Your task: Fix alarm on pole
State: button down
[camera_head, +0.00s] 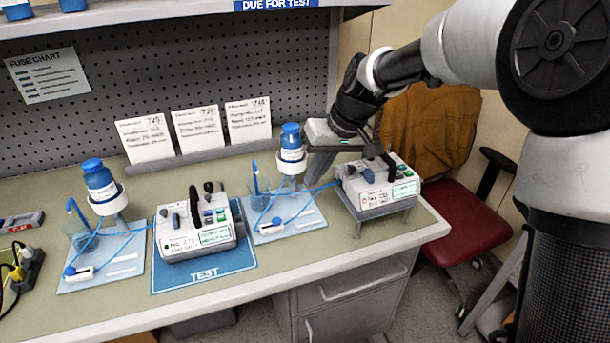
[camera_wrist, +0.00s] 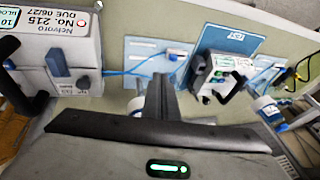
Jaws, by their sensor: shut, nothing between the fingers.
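A white pump (camera_head: 375,195) with dark handles and a green-edged screen stands on a small grey stand (camera_head: 408,206) at the right end of the bench. It has a small red ring on its front-left. In the wrist view a pump marked No. 215 (camera_wrist: 62,40) shows at upper left, with a blue part on its face. No pole is clearly seen. My gripper (camera_head: 322,172) is over the bench just left of this pump, apart from it in the wrist view. Its fingers (camera_wrist: 158,84) are shut and empty.
A second pump (camera_head: 195,228) sits on the blue TEST mat (camera_head: 205,279). Blue-capped bottles (camera_head: 100,180) (camera_head: 291,148), tubing and trays (camera_head: 105,262) (camera_head: 287,222) flank it. Cards (camera_head: 197,132) stand behind. A red chair (camera_head: 460,222) is at right. The front bench strip is clear.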

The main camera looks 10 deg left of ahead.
jog(key=shift+w+a+f, duration=0.15)
jog(key=shift+w+a, duration=0.15)
jog(key=shift+a, duration=0.2)
jog(key=shift+f, duration=0.1)
send_near(276, 221)
jog(key=w+f, duration=0.1)
jog(key=w, duration=0.1)
jog(key=w+f, duration=0.1)
jog(key=f, duration=0.1)
jog(key=shift+w+d+f+b, duration=0.15)
jog(key=shift+w+d+b, duration=0.15)
jog(key=shift+w+d, duration=0.1)
jog(key=shift+s+a+f, duration=0.5)
jog(key=shift+a+f, duration=0.25)
jog(key=shift+s+a+f, duration=0.2)
jog(key=shift+a+f, duration=0.15)
jog(key=shift+f, duration=0.1)
